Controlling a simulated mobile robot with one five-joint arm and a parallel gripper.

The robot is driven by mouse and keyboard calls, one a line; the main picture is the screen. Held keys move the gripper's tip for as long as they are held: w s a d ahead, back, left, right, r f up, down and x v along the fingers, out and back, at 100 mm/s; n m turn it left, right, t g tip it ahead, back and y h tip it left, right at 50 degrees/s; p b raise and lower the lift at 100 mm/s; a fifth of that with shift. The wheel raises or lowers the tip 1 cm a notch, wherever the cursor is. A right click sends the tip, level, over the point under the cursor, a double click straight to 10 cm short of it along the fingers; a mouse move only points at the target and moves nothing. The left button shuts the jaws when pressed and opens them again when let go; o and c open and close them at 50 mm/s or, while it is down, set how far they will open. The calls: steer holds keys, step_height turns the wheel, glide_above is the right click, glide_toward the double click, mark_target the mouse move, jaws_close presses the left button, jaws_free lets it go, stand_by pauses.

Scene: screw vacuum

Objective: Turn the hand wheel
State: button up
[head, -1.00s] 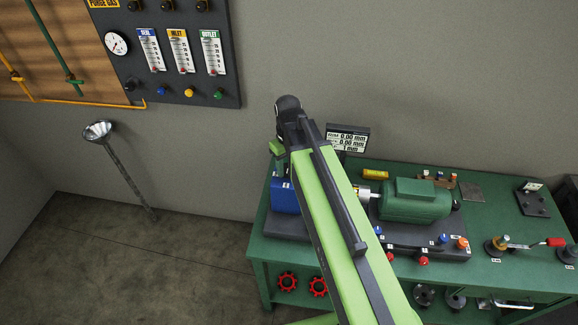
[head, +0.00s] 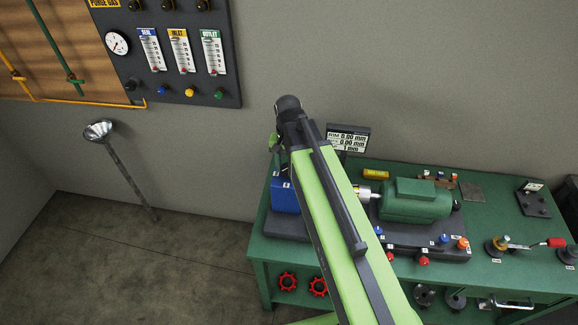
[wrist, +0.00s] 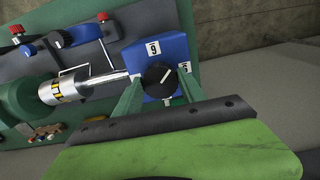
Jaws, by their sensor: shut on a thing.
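The hand wheel appears to be the round black knob (wrist: 158,76) with a white pointer line, on the blue block (wrist: 140,50) with numbered white labels. In the wrist view, the two green fingers of my gripper (wrist: 159,78) stand on either side of the knob and are shut on it. The pointer line slants toward the upper right. In the head view the blue block (head: 284,197) stands at the left end of the bench; the knob is hidden there, and only a green part of my gripper shows beside the arm's end.
A silver shaft coupling (wrist: 70,92) joins the block side to the green motor (head: 414,202). The green bench (head: 385,171) also bears a small display (head: 347,138) and a crank tool (head: 525,245). Red wheels (head: 287,282) lie on the lower shelf. The floor at left is mostly clear.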

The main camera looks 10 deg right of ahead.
steer(key=m, duration=0.4)
steer(key=shift+m, duration=2.2)
steer(key=shift+s, duration=0.1)
steer(key=o, duration=1.4)
steer(key=shift+c, duration=0.2)
step_height(320, 180, up, 17)
steer(key=p, duration=1.7)
steer(key=shift+r, duration=0.2)
